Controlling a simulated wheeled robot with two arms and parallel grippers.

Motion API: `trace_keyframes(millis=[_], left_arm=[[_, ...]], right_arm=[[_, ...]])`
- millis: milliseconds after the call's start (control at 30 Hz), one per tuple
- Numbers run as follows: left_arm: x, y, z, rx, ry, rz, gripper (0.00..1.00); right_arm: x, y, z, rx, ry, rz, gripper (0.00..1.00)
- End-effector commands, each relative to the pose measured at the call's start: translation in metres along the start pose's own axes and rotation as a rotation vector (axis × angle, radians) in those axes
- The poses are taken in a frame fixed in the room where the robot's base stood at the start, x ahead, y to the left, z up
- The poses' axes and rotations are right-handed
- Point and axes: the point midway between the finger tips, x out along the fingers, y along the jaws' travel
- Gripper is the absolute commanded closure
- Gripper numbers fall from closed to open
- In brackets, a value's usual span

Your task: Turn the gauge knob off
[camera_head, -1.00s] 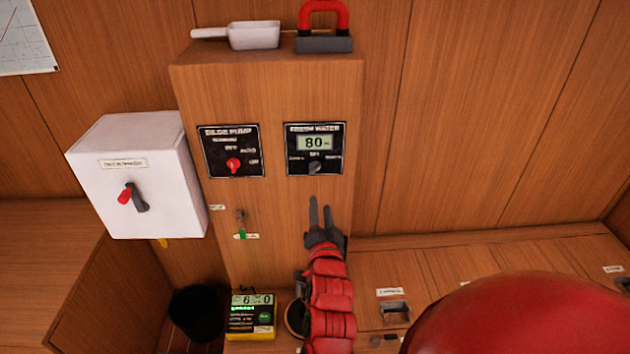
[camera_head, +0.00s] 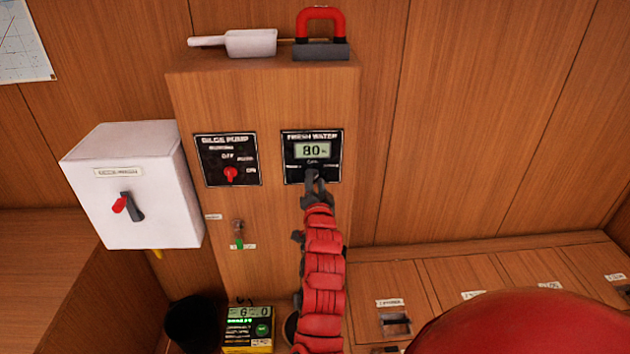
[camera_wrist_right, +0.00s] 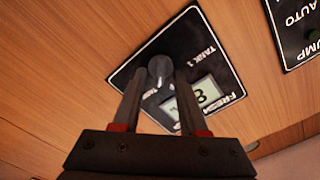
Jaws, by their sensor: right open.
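The fresh water gauge panel (camera_head: 300,139) is a black plate with a lit display reading 80, on the upright wooden cabinet. My right gripper (camera_head: 314,174) is at the panel's lower edge and covers its knob in the head view. In the right wrist view the dark round gauge knob (camera_wrist_right: 160,68) shows between the tips of my open right gripper (camera_wrist_right: 158,75), one finger on each side. I cannot tell whether the fingers touch it. The knob's pointer setting is not clear. My left gripper is not in view.
To the left are the bilge pump panel (camera_head: 228,146) with a red knob and a white switch box (camera_head: 130,185). A scoop (camera_head: 250,43) and a red-handled block (camera_head: 321,50) lie on top. A yellow meter (camera_head: 248,342) sits below. The wall to the right is bare.

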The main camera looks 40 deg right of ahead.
Motion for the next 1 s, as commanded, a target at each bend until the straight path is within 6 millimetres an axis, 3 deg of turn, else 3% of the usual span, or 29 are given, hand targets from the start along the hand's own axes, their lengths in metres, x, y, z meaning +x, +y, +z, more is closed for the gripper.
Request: trace_keyframes(millis=[233, 500, 1000], left_arm=[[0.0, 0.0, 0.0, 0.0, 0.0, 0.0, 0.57], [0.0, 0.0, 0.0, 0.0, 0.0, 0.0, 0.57], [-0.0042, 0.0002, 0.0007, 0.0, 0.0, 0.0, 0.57]], right_arm=[[0.0006, 0.0001, 0.0003, 0.0, 0.0, 0.0, 0.57], [0.0005, 0.0, 0.0003, 0.0, -0.001, 0.0, 1.0], [0.0004, 0.0009, 0.0012, -0.038, -0.001, 0.0, 1.0]])
